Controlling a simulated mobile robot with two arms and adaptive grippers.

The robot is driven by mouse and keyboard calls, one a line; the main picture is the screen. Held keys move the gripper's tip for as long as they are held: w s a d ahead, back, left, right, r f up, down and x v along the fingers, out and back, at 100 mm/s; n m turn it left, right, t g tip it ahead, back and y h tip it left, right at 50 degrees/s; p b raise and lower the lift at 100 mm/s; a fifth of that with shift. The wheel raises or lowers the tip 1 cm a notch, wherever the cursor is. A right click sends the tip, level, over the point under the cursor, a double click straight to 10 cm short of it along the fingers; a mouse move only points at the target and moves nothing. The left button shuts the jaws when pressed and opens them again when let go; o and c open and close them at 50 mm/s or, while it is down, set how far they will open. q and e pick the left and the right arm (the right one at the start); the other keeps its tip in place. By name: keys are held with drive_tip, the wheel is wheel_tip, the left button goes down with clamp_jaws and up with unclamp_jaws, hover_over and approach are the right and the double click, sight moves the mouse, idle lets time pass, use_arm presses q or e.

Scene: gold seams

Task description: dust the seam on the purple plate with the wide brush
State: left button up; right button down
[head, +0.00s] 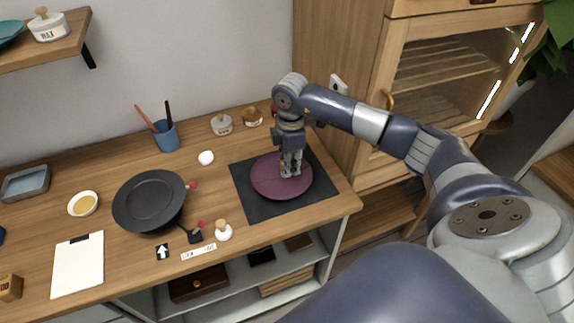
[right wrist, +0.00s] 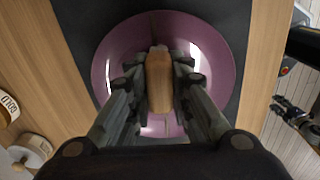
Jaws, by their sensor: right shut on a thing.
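The purple plate (head: 268,184) lies flat on a dark square mat (head: 318,205) at the right end of the wooden worktop. My right gripper (head: 290,173) is low over the plate's middle, pointing down. In the right wrist view it is shut on the wooden handle of the wide brush (right wrist: 159,78), above the purple plate (right wrist: 216,45). The brush's bristles are hidden, so I cannot tell whether they touch the plate. A thin pale line crosses the plate below the handle; whether it is the gold seam is unclear. A small dark gripper (right wrist: 286,108), likely my left, shows at the right edge.
A black pan (head: 150,200), white knobbed object (head: 223,231) and label strip (head: 198,251) stand left of the mat. A blue cup (head: 166,136) with sticks and small jars (head: 222,124) line the back. The wooden cabinet (head: 385,95) is close on the right.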

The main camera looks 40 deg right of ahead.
drive_tip(key=shift+w+d, duration=0.1)
drive_tip(key=shift+d, duration=0.25)
drive_tip(key=shift+s+a+p, duration=0.3)
drive_tip(key=shift+s+p, duration=0.15)
drive_tip(key=shift+s, duration=0.05)
drive_tip(key=shift+w, duration=0.35)
drive_tip(key=shift+s+f, duration=0.1)
drive_tip(key=shift+s, duration=0.15)
drive_tip(key=shift+w, duration=0.1)
